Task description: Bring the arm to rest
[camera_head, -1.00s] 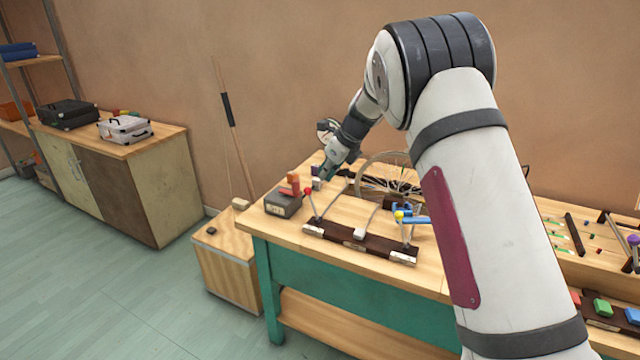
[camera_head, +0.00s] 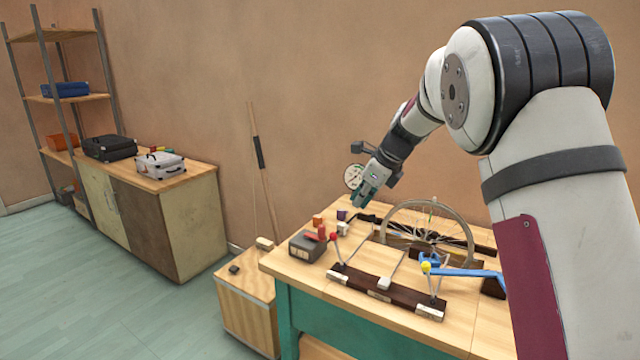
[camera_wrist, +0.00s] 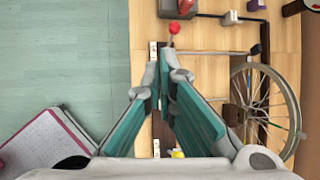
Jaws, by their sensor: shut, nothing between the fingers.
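My gripper (camera_head: 360,204) is at the end of my raised arm in the head view, above the back of the wooden workbench (camera_head: 358,258). It points down and to the left, and it holds nothing. In the wrist view my gripper (camera_wrist: 160,62) shows its two teal fingers drawn together at the tips. My arm comes in from the right side of the head view and bends at a high elbow. The fingers are apart from the things on the bench.
On the bench are a spoked wheel (camera_head: 430,222), a dark bar with rods (camera_head: 385,291), a grey box with red blocks (camera_head: 307,246) and a blue bar (camera_head: 470,273). A cabinet with cases (camera_head: 190,222) stands left, beside shelves (camera_head: 62,100). Open floor lies front left.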

